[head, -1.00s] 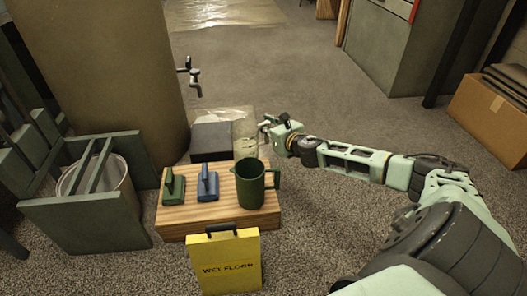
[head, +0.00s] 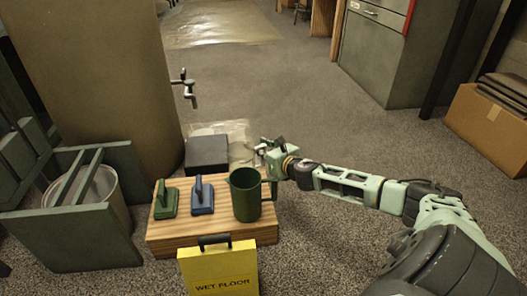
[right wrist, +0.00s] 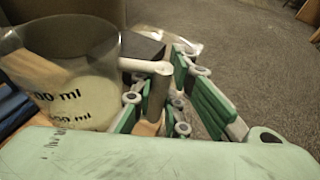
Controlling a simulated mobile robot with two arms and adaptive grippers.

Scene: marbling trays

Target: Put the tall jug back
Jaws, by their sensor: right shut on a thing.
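A clear measuring jug (right wrist: 62,72) with black ml marks fills the left of the right wrist view. It looks upright, with pale stuff visible in or through its lower part. My right gripper (right wrist: 160,85) is shut on its handle (right wrist: 145,66). In the head view my right gripper (head: 264,150) is behind the green jug, and the clear jug (head: 239,152) shows faintly to its left. I cannot tell whether the clear jug touches anything below. A dark green jug (head: 245,196) stands on the wooden board (head: 210,238). My left gripper is out of view.
A yellow wet-floor sign (head: 218,270) stands in front. A large cylinder with a tap (head: 184,88) rises behind left.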

